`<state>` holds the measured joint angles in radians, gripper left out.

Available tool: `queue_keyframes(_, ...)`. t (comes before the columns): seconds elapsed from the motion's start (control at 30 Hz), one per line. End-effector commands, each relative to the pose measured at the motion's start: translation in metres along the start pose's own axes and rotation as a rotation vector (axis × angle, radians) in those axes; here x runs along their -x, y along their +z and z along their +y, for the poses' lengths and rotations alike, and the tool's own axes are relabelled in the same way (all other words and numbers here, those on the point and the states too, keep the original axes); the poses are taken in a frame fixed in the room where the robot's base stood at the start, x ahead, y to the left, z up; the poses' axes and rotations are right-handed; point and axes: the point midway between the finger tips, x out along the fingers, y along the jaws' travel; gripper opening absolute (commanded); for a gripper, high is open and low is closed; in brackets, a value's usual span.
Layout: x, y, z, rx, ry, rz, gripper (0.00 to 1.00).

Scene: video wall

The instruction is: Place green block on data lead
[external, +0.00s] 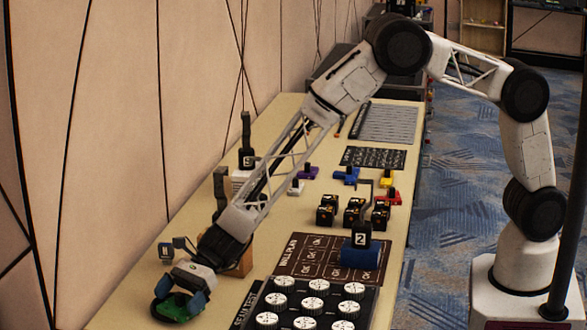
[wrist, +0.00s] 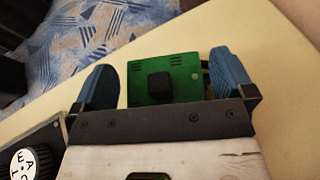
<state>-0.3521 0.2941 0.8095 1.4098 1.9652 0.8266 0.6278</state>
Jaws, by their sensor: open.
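The green block (wrist: 186,73) is a flat green piece with a dark square knob on its face. It lies between the two blue fingers of my gripper (wrist: 165,66) in the wrist view, with a gap at the right finger; contact on the left is unclear. In the external view the green block (external: 178,307) shows low at the near left end of the table, under my gripper (external: 180,291). The gripper is open around it. Whether the block rests on the table is hard to tell. I cannot make out which thing is the data lead.
A black panel with white dials (external: 315,303) stands right of my gripper. Beyond it, a blue block tagged 2 (external: 361,257) sits on a dark printed board (external: 300,256). A tan block (external: 241,266) is behind my wrist. Black cubes (external: 327,211) and small coloured pieces stand farther back.

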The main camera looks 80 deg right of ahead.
Motion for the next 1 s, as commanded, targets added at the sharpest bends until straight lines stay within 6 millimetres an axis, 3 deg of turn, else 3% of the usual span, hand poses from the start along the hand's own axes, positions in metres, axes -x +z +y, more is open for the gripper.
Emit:
queue_keyframes(0.4, 0.049, 0.000, -0.001, -0.001, -0.002, 0.000, 1.00)
queue_keyframes(0.7, 0.065, 0.044, 0.000, 0.001, 0.000, 0.000, 1.00)
queue_keyframes(1.0, 0.073, 0.064, 0.000, 0.000, 0.000, 0.000, 1.00)
